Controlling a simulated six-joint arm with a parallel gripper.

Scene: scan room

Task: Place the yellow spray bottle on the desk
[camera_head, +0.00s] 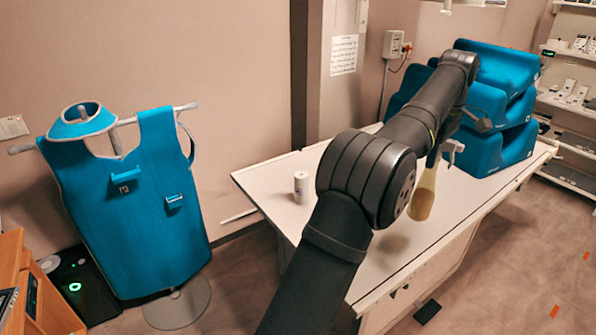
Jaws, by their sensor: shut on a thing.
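A wooden desk (50,312) shows only in part at the lower left edge.
A white cylindrical container (301,187) stands on the table's left part. Blue cushions (500,110) are stacked at its far end. A blue apron on a stand (135,215) is at the left. Shelves (575,95) stand at the right. Much of the table's middle is bare.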

